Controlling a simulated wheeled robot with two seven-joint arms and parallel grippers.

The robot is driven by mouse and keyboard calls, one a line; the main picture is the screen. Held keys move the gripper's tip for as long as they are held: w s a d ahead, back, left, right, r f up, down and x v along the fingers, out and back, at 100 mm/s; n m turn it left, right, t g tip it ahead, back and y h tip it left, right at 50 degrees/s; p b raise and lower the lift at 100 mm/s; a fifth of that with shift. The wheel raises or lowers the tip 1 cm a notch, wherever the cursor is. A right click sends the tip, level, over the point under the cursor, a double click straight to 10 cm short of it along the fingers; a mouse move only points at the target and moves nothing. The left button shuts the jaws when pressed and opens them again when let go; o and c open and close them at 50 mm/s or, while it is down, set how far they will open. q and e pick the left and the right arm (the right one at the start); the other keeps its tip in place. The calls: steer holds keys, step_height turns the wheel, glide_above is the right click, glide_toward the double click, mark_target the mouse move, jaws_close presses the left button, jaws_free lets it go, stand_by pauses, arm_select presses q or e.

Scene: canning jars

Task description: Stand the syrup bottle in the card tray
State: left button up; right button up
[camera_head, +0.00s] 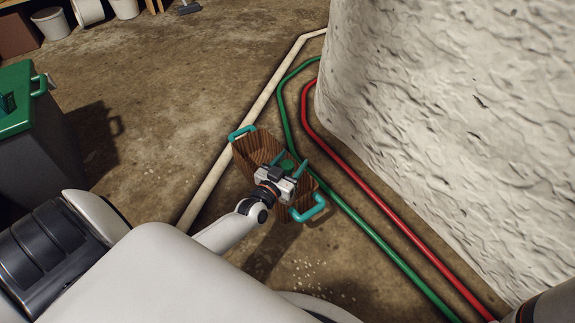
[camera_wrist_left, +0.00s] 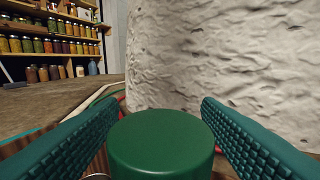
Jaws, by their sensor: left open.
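My left gripper (camera_head: 292,159) is over a brown wooden carrier with teal handles (camera_head: 245,156), its two teal fingers apart. A round green cap (camera_head: 287,165) lies between the fingers. In the left wrist view the green cap (camera_wrist_left: 161,142) sits between the open fingers (camera_wrist_left: 160,106), with a gap to each. What is under the cap is hidden, so I cannot tell for sure that it is the syrup bottle. I cannot make out a card tray in either view. My right gripper is out of view.
A rough white wall (camera_head: 450,120) rises close on the right. Green (camera_head: 370,242), red (camera_head: 400,225) and pale (camera_head: 255,115) pipes run along the floor by the carrier. A green-lidded dark bin (camera_head: 40,150) stands left. Jar-filled shelves (camera_wrist_left: 50,45) are far behind.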

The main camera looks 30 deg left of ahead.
arm_select(q)
steer(key=shift+c, duration=0.2)
jaws_close()
